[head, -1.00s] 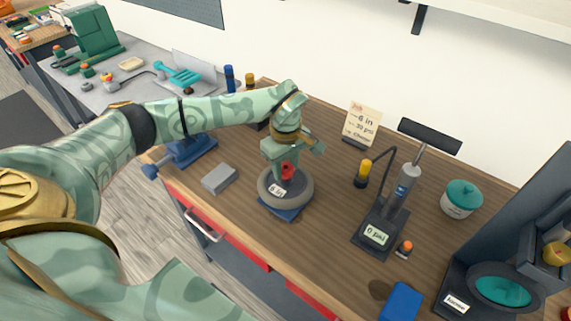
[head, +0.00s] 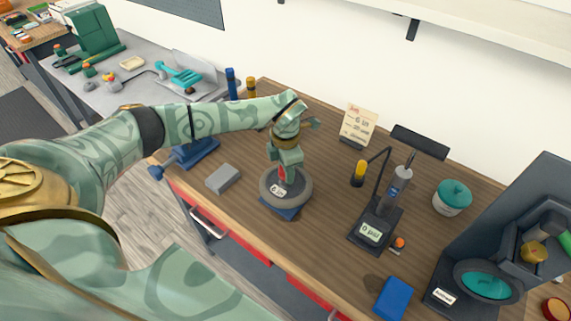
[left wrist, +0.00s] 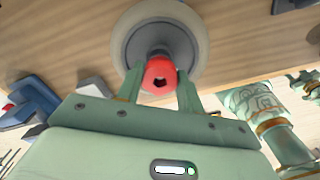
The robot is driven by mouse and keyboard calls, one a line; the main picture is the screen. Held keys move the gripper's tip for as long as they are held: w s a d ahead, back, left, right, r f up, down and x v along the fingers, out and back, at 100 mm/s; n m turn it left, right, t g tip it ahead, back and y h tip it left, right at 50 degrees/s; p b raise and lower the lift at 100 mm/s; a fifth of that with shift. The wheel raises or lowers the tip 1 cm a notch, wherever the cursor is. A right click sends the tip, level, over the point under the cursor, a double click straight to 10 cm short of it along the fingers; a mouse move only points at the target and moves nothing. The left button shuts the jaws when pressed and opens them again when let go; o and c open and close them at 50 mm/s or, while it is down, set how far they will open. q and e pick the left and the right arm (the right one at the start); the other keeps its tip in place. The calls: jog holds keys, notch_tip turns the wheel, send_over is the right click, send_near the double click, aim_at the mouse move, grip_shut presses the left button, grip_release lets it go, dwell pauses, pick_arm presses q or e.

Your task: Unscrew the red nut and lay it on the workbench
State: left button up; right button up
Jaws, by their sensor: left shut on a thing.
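In the head view the nut (head: 281,173) is a small red patch just above the middle of a grey wheel (head: 303,198). My left gripper (head: 281,176) comes down on it from above. The wheel lies flat on a blue base on the wooden workbench (head: 330,228). I cannot tell whether the nut still touches the thread beneath it.
A grey block (head: 222,179) and a blue vise (head: 188,156) stand left of the wheel. A gauge stand (head: 371,232) reading 0 psi, a blue block (head: 393,298) and a teal-lidded jar (head: 452,197) are to the right. Bare wood lies between wheel and gauge.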

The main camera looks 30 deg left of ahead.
pick_arm(q)
jog(key=n+p, duration=0.1)
jog(key=n, duration=0.2)
jog(key=shift+n, duration=0.4)
jog(key=shift+n+p, duration=0.3)
jog(key=shift+n, duration=0.7)
jog(key=o, duration=1)
jog(key=shift+o, duration=0.2)
notch_tip(320, 180, up, 16)
